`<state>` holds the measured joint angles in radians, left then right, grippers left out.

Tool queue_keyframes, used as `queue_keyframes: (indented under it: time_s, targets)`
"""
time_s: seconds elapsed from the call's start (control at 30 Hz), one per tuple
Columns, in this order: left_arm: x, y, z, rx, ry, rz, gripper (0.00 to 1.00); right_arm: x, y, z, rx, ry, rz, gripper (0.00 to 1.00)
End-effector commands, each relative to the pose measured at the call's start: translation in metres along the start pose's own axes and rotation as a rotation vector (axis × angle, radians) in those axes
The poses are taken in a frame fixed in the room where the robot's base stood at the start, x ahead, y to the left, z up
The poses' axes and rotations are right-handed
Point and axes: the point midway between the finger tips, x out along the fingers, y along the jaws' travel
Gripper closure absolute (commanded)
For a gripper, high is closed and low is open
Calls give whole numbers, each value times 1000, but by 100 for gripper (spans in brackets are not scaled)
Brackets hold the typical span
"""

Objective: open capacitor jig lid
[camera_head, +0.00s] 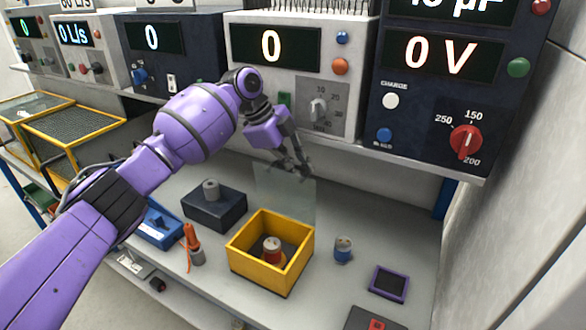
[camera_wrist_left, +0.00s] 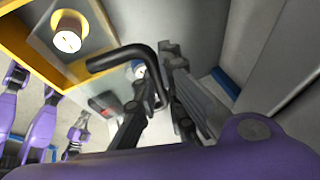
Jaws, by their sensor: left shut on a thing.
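The jig is a yellow open-topped box (camera_head: 246,257) on the bench, with a red-and-white capacitor (camera_head: 272,248) standing inside. Its clear lid (camera_head: 290,199) stands raised, roughly upright, at the box's back edge. My left gripper (camera_head: 293,170) is at the lid's upper edge, shut on the lid's handle. In the left wrist view, the dark bent handle (camera_wrist_left: 122,54) runs between the gripper's fingers (camera_wrist_left: 168,95). The yellow box (camera_wrist_left: 38,58) and capacitor (camera_wrist_left: 68,34) also show there. Small purple arm parts at that view's left seem to include my right gripper (camera_wrist_left: 78,134); its jaws are too small to read.
A blue capacitor (camera_head: 343,249) and a purple-rimmed pad (camera_head: 388,283) stand right of the box. A dark block with a grey cylinder (camera_head: 212,208) and an orange-topped tool (camera_head: 194,246) stand left. Instruments with displays (camera_head: 290,45) line the shelf above.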

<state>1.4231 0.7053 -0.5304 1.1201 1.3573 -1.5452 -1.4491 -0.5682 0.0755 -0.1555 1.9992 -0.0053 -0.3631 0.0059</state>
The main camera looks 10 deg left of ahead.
Motion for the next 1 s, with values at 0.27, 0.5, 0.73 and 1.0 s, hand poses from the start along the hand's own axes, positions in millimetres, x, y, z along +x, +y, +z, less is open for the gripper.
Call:
queue_keyframes:
  time_s: [0.27, 0.5, 0.73, 1.0]
  targets:
    - [0, -2, 0, 4, 1, -3, 100, 1, 0, 3, -3, -6, -1, 100]
    - [-1, -2, -1, 4, 1, -3, 89, -1, 1, 9, -3, -17, 0, 100]
    - [0, -2, 0, 2, 1, -2, 73, -3, 1, 14, -2, -26, 1, 100]
    - [-4, -2, 0, 1, 0, -3, 73, -1, 0, 6, -5, -12, -2, 100]
